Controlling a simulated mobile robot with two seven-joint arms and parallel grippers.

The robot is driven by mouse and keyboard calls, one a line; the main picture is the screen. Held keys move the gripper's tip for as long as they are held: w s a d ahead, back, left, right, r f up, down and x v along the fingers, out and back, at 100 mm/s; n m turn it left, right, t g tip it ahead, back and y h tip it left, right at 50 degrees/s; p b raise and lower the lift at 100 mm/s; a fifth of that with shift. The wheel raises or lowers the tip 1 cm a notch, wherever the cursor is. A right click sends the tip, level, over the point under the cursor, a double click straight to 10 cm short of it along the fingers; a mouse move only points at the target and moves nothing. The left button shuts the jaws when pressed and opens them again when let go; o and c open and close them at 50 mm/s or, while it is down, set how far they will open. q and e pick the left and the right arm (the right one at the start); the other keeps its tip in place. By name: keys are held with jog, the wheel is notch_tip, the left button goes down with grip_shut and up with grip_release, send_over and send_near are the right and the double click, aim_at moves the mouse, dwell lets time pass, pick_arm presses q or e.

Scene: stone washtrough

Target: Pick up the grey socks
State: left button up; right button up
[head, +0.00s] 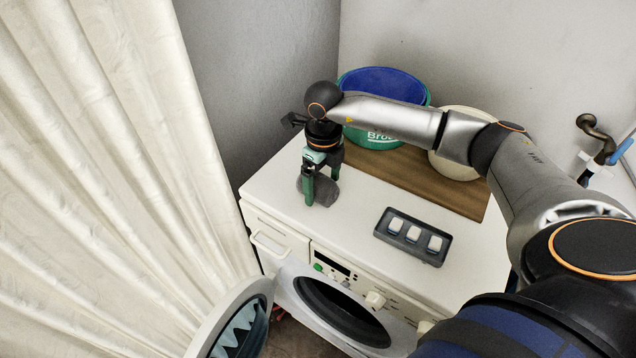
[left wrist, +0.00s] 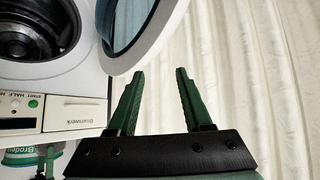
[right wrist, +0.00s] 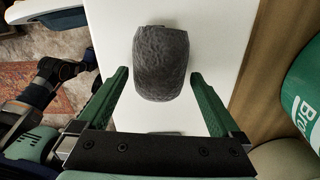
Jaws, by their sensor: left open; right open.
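The grey socks (head: 325,190) lie as a dark bundle on the white top of the washing machine, near its left end. In the right wrist view the socks (right wrist: 161,62) lie between and just ahead of the two green fingers. My right gripper (head: 320,198) is open and points down over the socks, partly hiding them in the head view; its fingers also show in the right wrist view (right wrist: 160,85). My left gripper (left wrist: 158,75) is open and empty, near the open washer door and the curtain. It is not in the head view.
A grey tray (head: 381,234) with several white blocks sits on the machine top. Behind it are a wooden board (head: 400,178), a green-and-blue tub (head: 375,138) and a cream bowl (head: 455,167). The round washer door (head: 206,328) stands open; a curtain (head: 110,150) hangs at left.

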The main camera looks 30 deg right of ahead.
jog(key=shift+f, duration=0.25)
jog(key=c, duration=1.2)
jog(key=shift+r, duration=0.1)
jog(key=shift+c, duration=0.2)
